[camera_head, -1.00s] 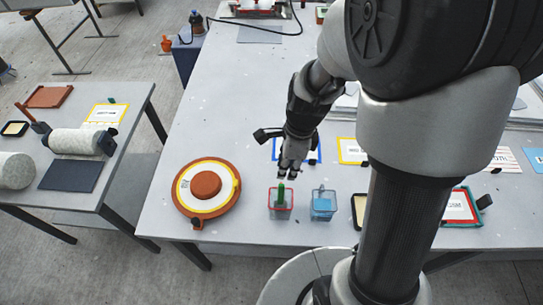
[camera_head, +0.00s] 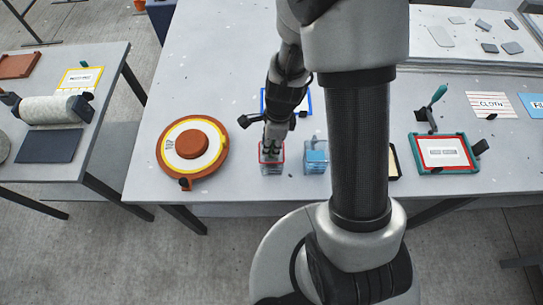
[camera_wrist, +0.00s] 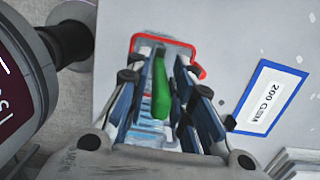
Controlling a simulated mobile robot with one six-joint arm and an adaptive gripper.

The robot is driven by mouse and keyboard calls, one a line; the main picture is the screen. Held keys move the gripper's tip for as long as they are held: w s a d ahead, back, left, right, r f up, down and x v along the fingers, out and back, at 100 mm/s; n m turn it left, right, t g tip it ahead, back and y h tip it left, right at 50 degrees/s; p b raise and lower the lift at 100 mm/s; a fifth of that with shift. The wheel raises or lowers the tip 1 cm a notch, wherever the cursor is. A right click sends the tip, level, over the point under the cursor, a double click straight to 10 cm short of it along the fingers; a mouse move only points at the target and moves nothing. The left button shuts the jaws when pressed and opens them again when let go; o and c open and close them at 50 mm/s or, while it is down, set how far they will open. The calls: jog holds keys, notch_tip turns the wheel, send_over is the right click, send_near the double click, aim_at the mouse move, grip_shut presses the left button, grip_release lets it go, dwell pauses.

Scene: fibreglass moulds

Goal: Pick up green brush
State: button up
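The green brush (camera_wrist: 160,88) stands in a clear container with a red rim (camera_wrist: 165,38), its green handle pointing up toward the wrist camera. My gripper (camera_wrist: 160,76) is open, with its fingers on both sides of the handle and visible gaps to it. In the head view my gripper (camera_head: 271,150) reaches down over the red-rimmed container (camera_head: 271,168) near the table's front edge. There it hides the brush. The lower part of the brush is hard to make out inside the container.
A clear container with blue contents (camera_head: 315,153) stands close on the right. An orange round mould (camera_head: 194,144) lies to the left. A blue-framed card (camera_wrist: 265,97) lies behind. A red-and-green framed board (camera_head: 443,153) is farther right.

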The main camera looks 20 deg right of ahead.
notch_tip(320, 180, down, 2)
jog(key=shift+w+a+f+b, duration=0.1)
jog(key=shift+f+b, duration=0.1)
jog(key=shift+b, duration=0.1)
jog(key=shift+r, duration=0.1)
jog(key=shift+c, duration=0.4)
grip_shut()
jog(key=shift+r, duration=0.15)
